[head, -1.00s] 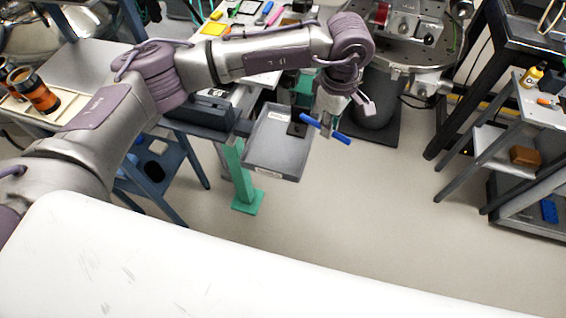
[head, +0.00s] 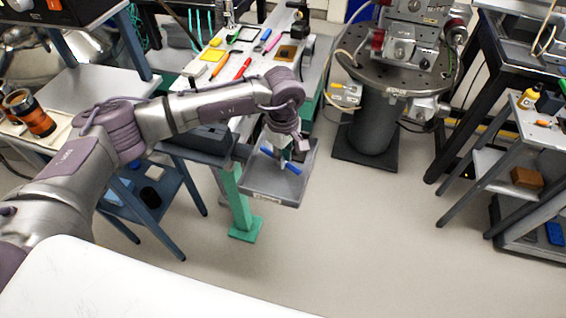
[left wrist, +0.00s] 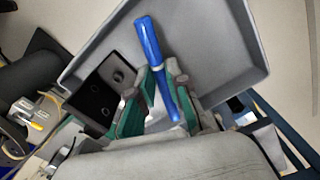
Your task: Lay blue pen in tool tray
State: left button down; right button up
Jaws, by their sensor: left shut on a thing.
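The blue pen (head: 293,168) is gripped across its middle by my left gripper (head: 281,160), one end showing on each side. In the left wrist view the pen (left wrist: 150,45) passes between the green-padded fingers of my left gripper (left wrist: 158,92), which are shut on it. The grey tool tray (head: 268,196) lies under the gripper in the head view; its floor also shows behind the pen in the left wrist view (left wrist: 210,45). I cannot tell whether the pen touches the tray. My right gripper is not in view.
A black block (left wrist: 100,92) sits at one side of the tray. A bench behind holds a yellow item (head: 212,55), a red tool (head: 243,68) and other tools. A round-topped stand (head: 375,110) is at right. Floor in front of the tray is clear.

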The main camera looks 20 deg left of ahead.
pick_arm(q)
notch_tip(320, 180, down, 2)
jog(key=shift+f+b, duration=0.2)
jog(key=shift+b, duration=0.1)
jog(key=shift+r, duration=0.1)
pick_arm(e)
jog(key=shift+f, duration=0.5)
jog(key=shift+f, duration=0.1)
pick_arm(q)
jog(key=shift+f, duration=0.2)
jog(key=c, duration=1.4)
grip_release()
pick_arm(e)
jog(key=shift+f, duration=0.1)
pick_arm(q)
jog(key=shift+r, duration=0.1)
